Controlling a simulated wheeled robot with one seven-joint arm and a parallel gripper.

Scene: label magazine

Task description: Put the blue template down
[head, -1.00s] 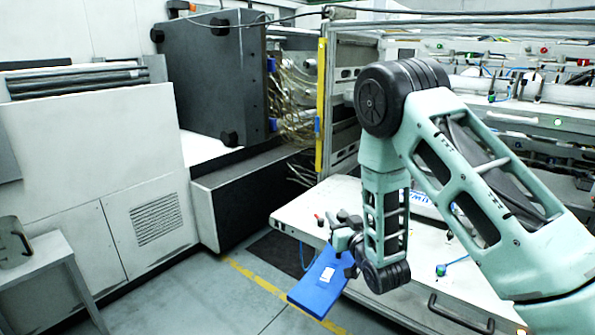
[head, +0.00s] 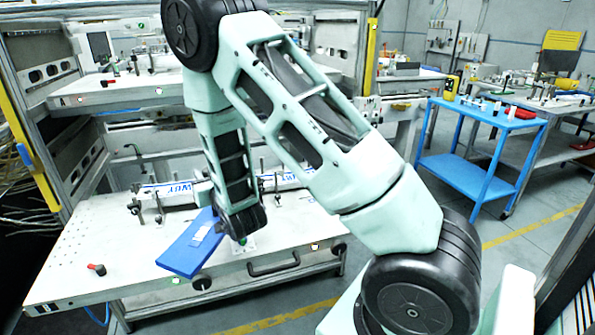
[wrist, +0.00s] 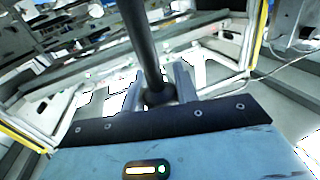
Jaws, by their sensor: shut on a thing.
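The blue template (head: 188,250) is a flat blue plate with a pale label. In the head view it hangs slanted from my gripper in front of the white worktable's top (head: 110,240), close to its front edge. I cannot tell whether it touches the table. My gripper (wrist: 160,90) is shut on it; in the head view my arm partly hides the grip.
Clamps and a white printed strip (head: 175,193) lie along the back of the tabletop. A red-tipped knob (head: 96,269) is at its left front. The left front of the tabletop is mostly bare. A blue cart (head: 470,175) stands to the right, with open floor before it.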

